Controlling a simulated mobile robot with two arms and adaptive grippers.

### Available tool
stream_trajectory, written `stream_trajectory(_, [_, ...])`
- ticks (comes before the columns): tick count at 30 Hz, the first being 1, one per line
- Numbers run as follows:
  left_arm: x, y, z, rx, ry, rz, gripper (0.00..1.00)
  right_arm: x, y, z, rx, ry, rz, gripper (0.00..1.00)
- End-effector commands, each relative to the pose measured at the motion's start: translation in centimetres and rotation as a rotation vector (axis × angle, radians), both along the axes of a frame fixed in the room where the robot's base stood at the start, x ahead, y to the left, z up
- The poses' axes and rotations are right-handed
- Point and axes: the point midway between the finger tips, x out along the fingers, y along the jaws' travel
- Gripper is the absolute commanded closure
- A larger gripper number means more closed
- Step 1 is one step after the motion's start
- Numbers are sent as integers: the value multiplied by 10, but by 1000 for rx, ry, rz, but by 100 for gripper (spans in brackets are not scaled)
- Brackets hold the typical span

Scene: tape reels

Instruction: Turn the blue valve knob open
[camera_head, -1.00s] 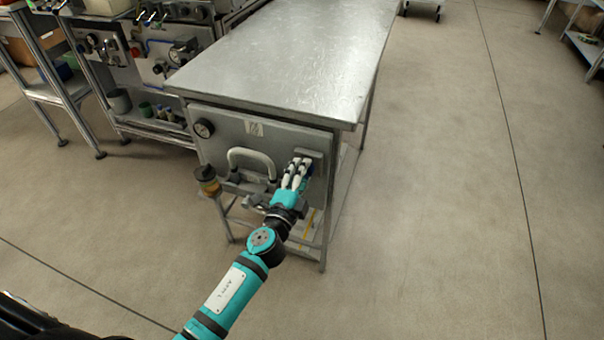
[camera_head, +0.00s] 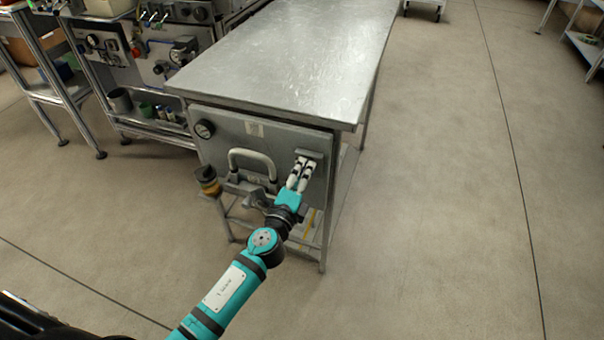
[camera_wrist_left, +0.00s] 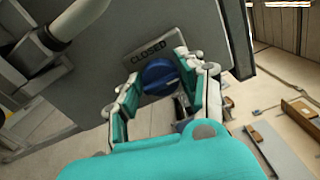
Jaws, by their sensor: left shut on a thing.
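The blue valve knob (camera_wrist_left: 158,76) shows in the left wrist view, on the grey panel (camera_wrist_left: 95,65) under a plate (camera_wrist_left: 150,53) that reads CLOSED. My left gripper (camera_wrist_left: 163,80) has its pale, teal-backed fingers on both sides of the knob and is shut on it. In the head view my left gripper (camera_head: 304,165) reaches the right part of the panel, just below the small grey plate. There the fingers hide the knob. My right gripper is in neither view.
A steel table top (camera_head: 290,60) overhangs above. A brown-and-black fitting (camera_head: 208,182) sticks out at the left corner. Open floor lies to the right.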

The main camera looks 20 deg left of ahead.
Motion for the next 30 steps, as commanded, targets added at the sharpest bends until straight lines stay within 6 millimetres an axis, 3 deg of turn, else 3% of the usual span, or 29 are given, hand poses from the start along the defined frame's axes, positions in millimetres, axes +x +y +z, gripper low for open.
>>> stream_trajectory(6, [-1,-1,-2,0,4,-2,93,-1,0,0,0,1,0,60])
stream_trajectory(7, [-1,-1,-2,0,4,-2,59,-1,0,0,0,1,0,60])
stream_trajectory(12, [-1,-1,-1,-1,2,-2,37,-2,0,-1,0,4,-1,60])
stream_trajectory(23, [-6,0,-1,-2,1,-1,37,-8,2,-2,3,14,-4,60])
stream_trajectory(30, [-50,1,-2,-3,5,-1,37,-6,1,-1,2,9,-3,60])
